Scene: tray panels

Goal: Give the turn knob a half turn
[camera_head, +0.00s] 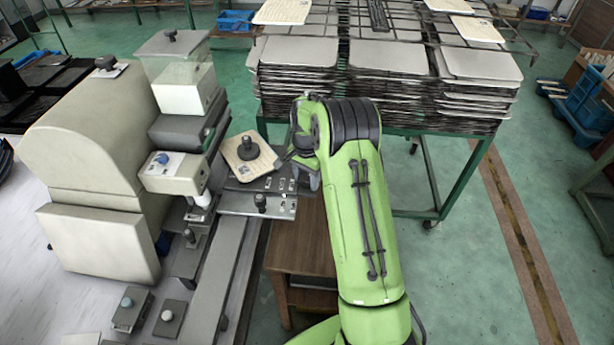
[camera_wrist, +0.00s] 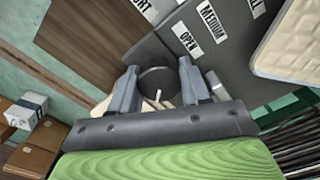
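In the wrist view a round dark turn knob (camera_wrist: 158,80) with a pale pointer mark sits beside a grey panel (camera_wrist: 225,60) lettered OPEN and MEDIUM. My gripper (camera_wrist: 158,75) is open, with one finger on each side of the knob. I cannot tell whether the fingers touch it. In the head view my gripper (camera_head: 300,168) is over the right end of the labelled grey panel (camera_head: 232,203); its fingertips and the knob between them are hidden there.
A beige plate with a black knob (camera_head: 248,148) lies just left of my gripper. Another black knob (camera_head: 260,202) stands on the panel. A large beige machine (camera_head: 95,130) fills the left. A rack of stacked trays (camera_head: 385,80) stands behind. Green floor at right is mostly clear.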

